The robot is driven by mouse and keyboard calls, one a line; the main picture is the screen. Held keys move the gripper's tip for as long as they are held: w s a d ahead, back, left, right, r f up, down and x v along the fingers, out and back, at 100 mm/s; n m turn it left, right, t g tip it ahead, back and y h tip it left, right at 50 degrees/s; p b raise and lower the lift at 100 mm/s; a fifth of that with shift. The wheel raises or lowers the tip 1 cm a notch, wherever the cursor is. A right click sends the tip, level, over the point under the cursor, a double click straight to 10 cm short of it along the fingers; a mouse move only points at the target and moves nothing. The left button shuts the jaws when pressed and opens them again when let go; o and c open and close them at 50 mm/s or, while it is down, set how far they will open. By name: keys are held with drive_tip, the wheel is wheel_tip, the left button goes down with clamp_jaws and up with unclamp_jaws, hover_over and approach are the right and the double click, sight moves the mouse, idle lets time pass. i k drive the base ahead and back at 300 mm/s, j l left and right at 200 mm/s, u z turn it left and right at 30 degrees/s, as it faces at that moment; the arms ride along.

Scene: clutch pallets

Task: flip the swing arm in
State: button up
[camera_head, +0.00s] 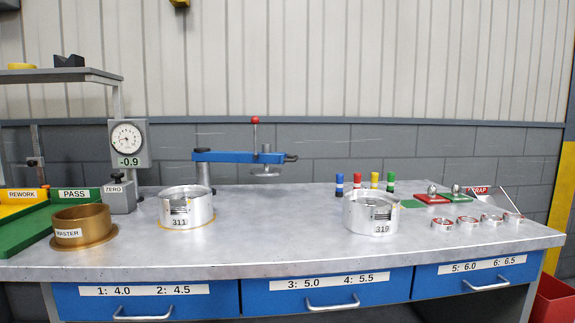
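A blue swing arm (230,157) reaches to the right from a grey post near the back of the grey workbench. A red-tipped lever (255,121) stands upright on it. Under its right end hangs a round metal pad (266,170), with open bench below. The arm lies behind and to the right of the metal cylinder marked 311 (173,210), not over it. My gripper does not show in this view.
A dial gauge (130,145) reading -0.9 stands left of the arm. A brass MASTER ring (82,227) and green PASS tray (25,232) are at left. Cylinder 319 (357,214), coloured pegs (357,181) and small rings (467,222) are at right. The bench middle is clear.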

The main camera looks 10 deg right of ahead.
sight(267, 156)
drive_tip(key=i, duration=2.1)
